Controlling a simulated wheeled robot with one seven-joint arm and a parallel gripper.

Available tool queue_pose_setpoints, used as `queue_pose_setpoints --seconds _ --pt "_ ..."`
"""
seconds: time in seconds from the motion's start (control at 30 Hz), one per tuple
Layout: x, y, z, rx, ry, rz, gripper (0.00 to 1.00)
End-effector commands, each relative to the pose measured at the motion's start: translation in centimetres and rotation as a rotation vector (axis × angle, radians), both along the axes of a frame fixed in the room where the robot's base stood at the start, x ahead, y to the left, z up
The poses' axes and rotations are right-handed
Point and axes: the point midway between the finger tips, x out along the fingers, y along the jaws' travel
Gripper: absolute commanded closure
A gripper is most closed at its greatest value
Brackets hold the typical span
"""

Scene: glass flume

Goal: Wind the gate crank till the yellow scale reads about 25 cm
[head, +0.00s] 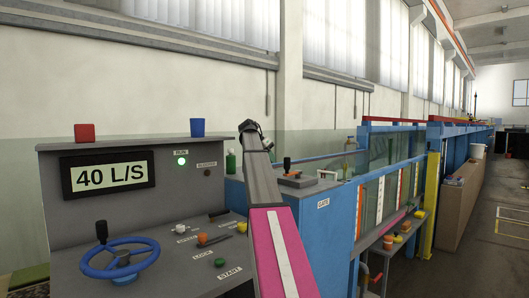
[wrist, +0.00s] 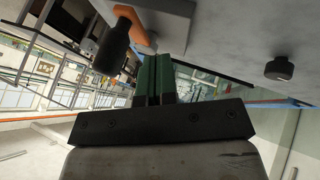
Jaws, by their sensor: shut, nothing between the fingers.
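The gate crank (head: 289,168) stands on top of the blue cabinet labelled GATE, its dark handle upright in the head view. In the wrist view a crank with an orange arm (wrist: 134,27) and a black handle (wrist: 114,47) is close, just left of my fingertips. My gripper (wrist: 160,62) is shut and empty; its green-dark fingers are together and seem apart from the handle. In the head view my arm hides the fingertips. A yellow upright (head: 432,195) stands by the flume; no scale reading is legible.
A control desk (head: 130,215) at left shows 40 L/S and carries a blue handwheel (head: 120,258), levers and a green lamp. The glass flume (head: 385,180) with its blue frame runs back to the right. Floor (head: 500,215) is clear at far right.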

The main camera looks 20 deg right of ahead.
Motion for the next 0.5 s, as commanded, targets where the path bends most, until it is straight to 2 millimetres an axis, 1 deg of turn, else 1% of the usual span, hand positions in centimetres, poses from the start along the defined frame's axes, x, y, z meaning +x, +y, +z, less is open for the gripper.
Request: queue_pose_setpoints --seconds 0.03,0.1,0.2,0.33,0.5 --pt "-0.6 -0.6 -0.6 0.0 0.001 -0.002 1.0" --pt "-1.6 -1.2 -0.4 0.0 -0.001 -0.002 1.0" --pt "-2.5 -1.8 -0.3 0.0 -0.001 0.0 1.0" --pt "-3.1 -2.3 -0.3 0.001 0.0 0.0 1.0" --pt "-3.3 -2.6 -0.3 0.002 0.0 0.001 1.0"
